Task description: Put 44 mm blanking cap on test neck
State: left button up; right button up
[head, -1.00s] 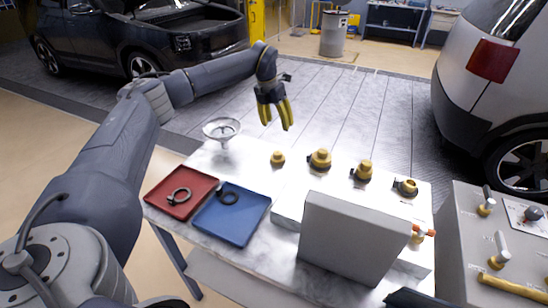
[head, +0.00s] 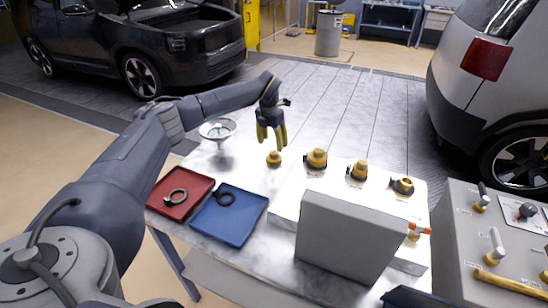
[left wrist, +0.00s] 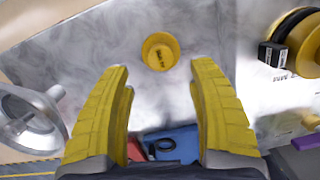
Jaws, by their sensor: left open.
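A small yellow cap (head: 274,159) stands alone on the marble table, left of the white block. In the left wrist view the cap (left wrist: 160,51) lies just beyond my fingertips, roughly centred between them, with dark lettering too small to read surely. My left gripper (head: 272,142) is open and empty, pointing down above the cap; its yellow fingers (left wrist: 162,72) are spread wide. On the block stand two yellow-topped necks (head: 316,158) (head: 357,170) and one neck with an open-looking top (head: 402,186). I cannot tell which is the test neck. My right gripper is out of view.
A silver funnel (head: 217,129) stands at the back left. A tall grey panel (head: 350,240) blocks part of the block. A control console (head: 500,240) stands at right.

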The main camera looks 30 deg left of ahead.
aim_at(274, 152)
pick_arm(q)
jog(key=shift+w+d+f, duration=0.1)
jog(key=shift+w+f, duration=0.05)
jog(key=shift+f, duration=0.9)
jog(key=shift+w+a+f, duration=0.1)
jog(key=shift+w+f, duration=0.1)
jog(key=shift+f, duration=0.85)
jog(key=shift+w+d+f, duration=0.1)
jog(key=shift+w+f, duration=0.05)
jog(key=shift+f, duration=0.9)
grip_shut()
